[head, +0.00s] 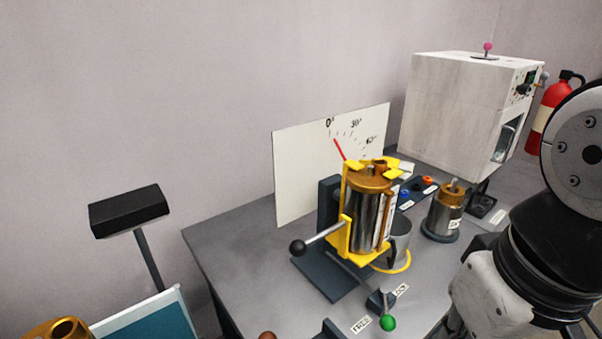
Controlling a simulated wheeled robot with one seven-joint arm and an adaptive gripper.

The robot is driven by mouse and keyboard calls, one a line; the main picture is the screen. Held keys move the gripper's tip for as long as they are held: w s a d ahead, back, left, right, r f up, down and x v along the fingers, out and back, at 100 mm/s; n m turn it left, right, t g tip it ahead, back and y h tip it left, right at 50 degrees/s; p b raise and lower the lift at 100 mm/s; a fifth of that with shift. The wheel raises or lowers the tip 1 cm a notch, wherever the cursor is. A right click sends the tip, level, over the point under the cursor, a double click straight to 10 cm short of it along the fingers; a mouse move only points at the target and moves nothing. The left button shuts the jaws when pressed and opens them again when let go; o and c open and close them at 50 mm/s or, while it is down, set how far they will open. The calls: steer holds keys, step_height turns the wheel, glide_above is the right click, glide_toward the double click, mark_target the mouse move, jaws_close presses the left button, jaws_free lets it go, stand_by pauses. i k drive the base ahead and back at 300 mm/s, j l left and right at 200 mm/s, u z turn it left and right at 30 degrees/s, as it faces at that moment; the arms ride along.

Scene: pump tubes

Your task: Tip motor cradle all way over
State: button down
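The motor cradle (345,224) is a yellow frame on a dark stand (327,277), in the middle of the head view. It holds a steel cylinder (366,217) with a copper-coloured top. The cradle stands about upright. A lever with a black ball knob (297,246) sticks out from it to the left. A white dial board (300,184) stands behind it, and its red pointer (340,149) is near the 0° mark. My arm shows at the right edge, apart from the cradle. My gripper is not in view.
A grey beaker-like cup (400,237) stands right behind the cradle. A second copper-topped cylinder (444,214) stands further right. A green-knobbed lever (388,322) is in front. A large pale box (455,110) stands at the back right. The table's left part (235,245) is clear.

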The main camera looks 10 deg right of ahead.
mark_target(340, 239)
steer(key=k+j+u, duration=0.2)
steer(key=u, duration=0.25)
steer(key=k+j+u, duration=0.1)
steer(key=j+u, duration=0.3)
